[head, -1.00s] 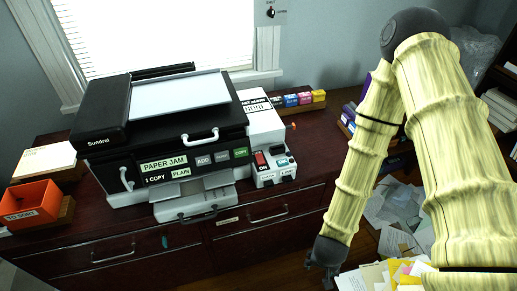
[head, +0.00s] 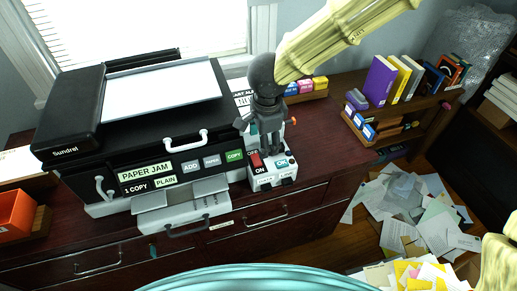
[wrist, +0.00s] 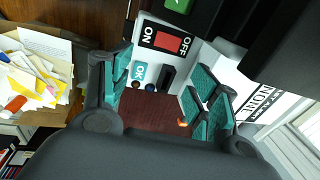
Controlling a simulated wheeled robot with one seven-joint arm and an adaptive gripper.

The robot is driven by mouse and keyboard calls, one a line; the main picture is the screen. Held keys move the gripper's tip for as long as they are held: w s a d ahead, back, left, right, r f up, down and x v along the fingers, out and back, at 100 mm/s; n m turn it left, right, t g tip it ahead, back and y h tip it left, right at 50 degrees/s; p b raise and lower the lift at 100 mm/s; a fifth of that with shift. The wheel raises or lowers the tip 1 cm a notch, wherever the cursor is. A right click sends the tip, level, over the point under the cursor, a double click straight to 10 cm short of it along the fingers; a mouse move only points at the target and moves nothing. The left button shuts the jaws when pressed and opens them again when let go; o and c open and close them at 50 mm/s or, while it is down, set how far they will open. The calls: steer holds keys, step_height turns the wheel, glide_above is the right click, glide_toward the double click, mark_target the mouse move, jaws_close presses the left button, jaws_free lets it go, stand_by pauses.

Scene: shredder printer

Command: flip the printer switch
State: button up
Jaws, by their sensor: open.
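The printer (head: 140,130) is a black and white machine on a dark wooden cabinet, with a "PAPER JAM" display. A white control box (head: 265,182) stands at its right side. The red switch (head: 256,159) is on this box, between "ON" and "OFF" labels; it also shows in the wrist view (wrist: 167,41). I cannot tell which way it is tipped. My gripper (head: 262,143) is above the box, pointing down. In the wrist view, its teal-padded fingers (wrist: 160,88) are spread apart and empty, with the switch beyond them. I cannot tell if they touch the box.
A teal OK button (wrist: 140,73) sits beside the switch. Ink boxes (head: 305,87) stand behind, to the right. Books (head: 395,78) fill a shelf further right. Papers (head: 410,215) litter the floor. An orange tray (head: 14,214) is at the left. The cabinet top right of the box is clear.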

mark_target(258, 159)
steer(key=f, duration=0.3)
steer(key=w+a+f, duration=0.1)
steer(key=f, duration=0.2)
steer(key=w+f, duration=0.1)
steer(key=f, duration=0.2)
steer(key=shift+a+f, duration=0.15)
steer(key=shift+a, duration=0.05)
steer(key=c, duration=1)
